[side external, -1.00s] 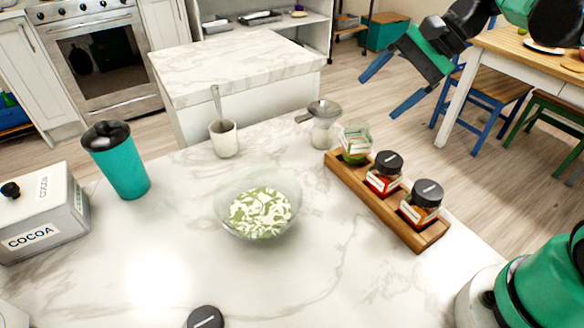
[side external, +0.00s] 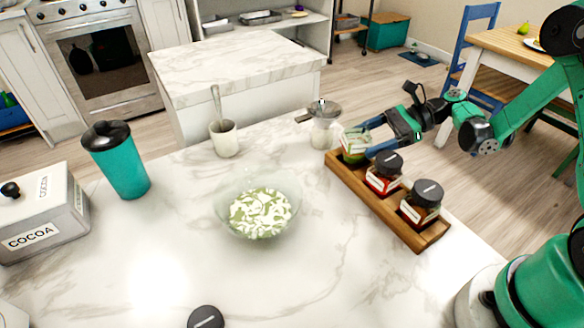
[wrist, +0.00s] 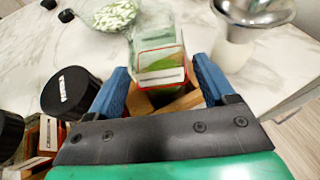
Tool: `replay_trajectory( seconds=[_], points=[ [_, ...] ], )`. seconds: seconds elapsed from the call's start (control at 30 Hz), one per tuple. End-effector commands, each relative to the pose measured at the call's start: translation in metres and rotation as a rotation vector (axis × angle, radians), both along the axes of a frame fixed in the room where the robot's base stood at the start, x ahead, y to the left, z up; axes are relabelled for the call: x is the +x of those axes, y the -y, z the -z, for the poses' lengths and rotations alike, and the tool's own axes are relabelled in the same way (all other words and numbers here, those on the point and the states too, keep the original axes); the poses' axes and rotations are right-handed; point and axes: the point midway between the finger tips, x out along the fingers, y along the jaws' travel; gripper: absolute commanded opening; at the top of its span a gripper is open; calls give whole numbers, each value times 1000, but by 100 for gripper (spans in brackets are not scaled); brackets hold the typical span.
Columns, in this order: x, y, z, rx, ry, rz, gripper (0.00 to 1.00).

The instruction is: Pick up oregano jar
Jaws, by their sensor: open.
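The oregano jar seems to be the clear jar with green contents and no lid (side external: 353,147), at the far end of the wooden rack (side external: 409,233); its label is too small to read. It also shows in the wrist view (wrist: 158,62), upright between and beyond the two blue fingers. My gripper (side external: 366,137) is open, with its fingers at the jar's right side. In the wrist view my gripper (wrist: 162,85) has one finger on each side of the jar, and I cannot tell whether they touch it.
Two black-lidded spice jars, one middle (side external: 384,174) and one near (side external: 421,203), stand in the same rack. A metal-topped glass dispenser (side external: 323,128) stands close behind the jar. A glass bowl (side external: 258,205) is left of the rack. The counter between has free room.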

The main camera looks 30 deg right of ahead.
Motion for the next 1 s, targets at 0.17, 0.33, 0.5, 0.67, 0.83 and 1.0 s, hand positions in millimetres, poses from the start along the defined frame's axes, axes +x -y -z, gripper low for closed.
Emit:
replay_trajectory(
  seconds=[0.17,0.33,0.5,0.67,0.83,1.0],
  points=[
    [8,-20,9,0,0,-2,76],
    [11,-26,11,0,0,0,76],
    [11,-26,11,0,0,0,76],
    [11,-26,11,0,0,0,37],
    [11,-26,11,0,0,0,0],
    [11,-26,11,0,0,0,0]
  ],
)
